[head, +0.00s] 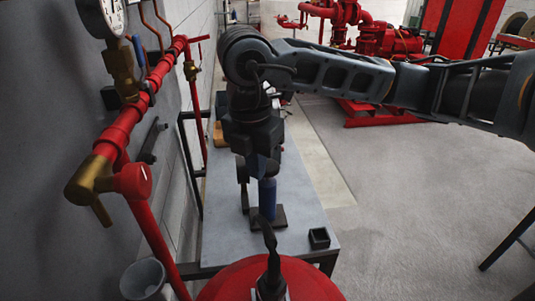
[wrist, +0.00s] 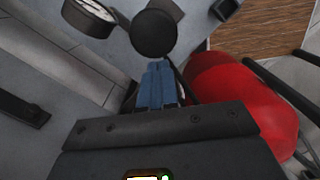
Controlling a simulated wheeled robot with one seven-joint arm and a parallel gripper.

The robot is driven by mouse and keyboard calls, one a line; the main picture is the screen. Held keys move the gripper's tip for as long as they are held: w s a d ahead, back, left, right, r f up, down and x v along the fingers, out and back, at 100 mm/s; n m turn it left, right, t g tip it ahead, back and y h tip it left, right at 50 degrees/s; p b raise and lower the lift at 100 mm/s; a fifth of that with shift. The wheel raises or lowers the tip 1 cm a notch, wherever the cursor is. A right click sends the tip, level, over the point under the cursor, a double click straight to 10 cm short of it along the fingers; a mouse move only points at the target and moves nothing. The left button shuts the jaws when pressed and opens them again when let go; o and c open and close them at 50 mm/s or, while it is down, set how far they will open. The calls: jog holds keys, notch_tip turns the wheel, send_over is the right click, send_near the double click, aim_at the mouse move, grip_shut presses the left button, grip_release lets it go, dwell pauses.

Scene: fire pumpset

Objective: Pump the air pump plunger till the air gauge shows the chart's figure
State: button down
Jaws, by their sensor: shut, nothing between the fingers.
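The chart is not recognisable.
The narrow grey bench (head: 300,215) carries a small black open box (head: 319,238) at its right front. Red pipework (head: 120,130) with a large gauge (head: 101,14) runs along the left wall. A grey bucket (head: 143,279) stands below.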

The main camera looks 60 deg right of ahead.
notch_tip(320, 180, up, 8)
jog(key=shift+a, duration=0.35)
dwell(1.3)
